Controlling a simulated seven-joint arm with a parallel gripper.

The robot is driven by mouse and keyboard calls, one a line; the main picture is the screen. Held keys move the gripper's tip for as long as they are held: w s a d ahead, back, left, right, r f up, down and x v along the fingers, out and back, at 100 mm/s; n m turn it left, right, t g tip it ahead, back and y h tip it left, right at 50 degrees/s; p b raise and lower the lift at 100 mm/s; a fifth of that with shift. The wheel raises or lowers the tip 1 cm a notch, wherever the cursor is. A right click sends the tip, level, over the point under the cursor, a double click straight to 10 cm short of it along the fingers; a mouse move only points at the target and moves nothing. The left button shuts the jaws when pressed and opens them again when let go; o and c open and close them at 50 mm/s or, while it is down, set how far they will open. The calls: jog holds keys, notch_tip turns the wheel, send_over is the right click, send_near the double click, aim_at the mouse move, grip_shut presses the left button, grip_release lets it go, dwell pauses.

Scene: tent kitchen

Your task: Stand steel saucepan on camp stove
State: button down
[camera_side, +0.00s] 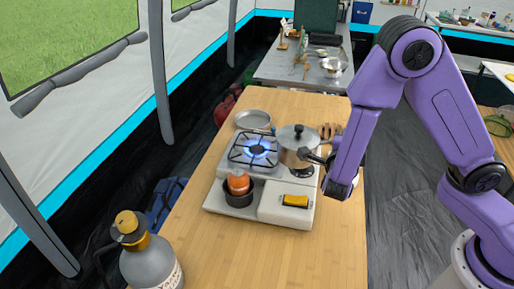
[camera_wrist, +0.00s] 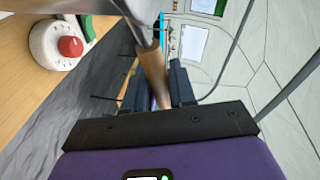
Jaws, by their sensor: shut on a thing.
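The steel saucepan (camera_side: 293,157) has a lid with a dark knob and is at the right side of the camp stove (camera_side: 240,197), beside the lit burner (camera_side: 257,150). The burner has a blue flame and a dark grate, with no pan on it. I cannot tell whether the saucepan touches the stove or hangs just above it. My gripper (camera_side: 322,160) is at the saucepan's right side. In the wrist view, my gripper (camera_wrist: 160,88) is shut on the saucepan's brown handle (camera_wrist: 152,72), and part of the steel body shows above. My arm partly hides the handle in the side view.
A small dark pot (camera_side: 238,197) with an orange-brown thing in it sits at the stove's front left. A yellow item (camera_side: 295,201) lies on the stove's front right. A grey plate (camera_side: 253,119) lies behind. A grey bottle (camera_side: 148,262) stands at the front left.

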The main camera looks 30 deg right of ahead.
jog(key=shift+w+r+m+g+h, duration=0.75)
jog(key=shift+w+r, duration=0.65)
jog(key=shift+r, duration=0.75)
jog(key=w+a+f, duration=0.2)
jog(key=w+f, duration=0.2)
jog(key=w, duration=0.5)
jog(key=shift+g, duration=0.25)
jog(key=shift+w+a+f, duration=0.1)
jog(key=shift+w+f, duration=0.7)
jog(key=shift+f, duration=0.7)
jog(key=shift+w+d+f, duration=0.1)
jog(key=shift+w+f, duration=0.7)
jog(key=shift+f, duration=0.65)
jog(key=shift+w+a+f, duration=0.1)
jog(key=shift+w+f, duration=0.7)
jog(key=shift+f, duration=0.85)
jog(key=c, duration=0.9)
grip_release()
jog(key=shift+c, duration=0.2)
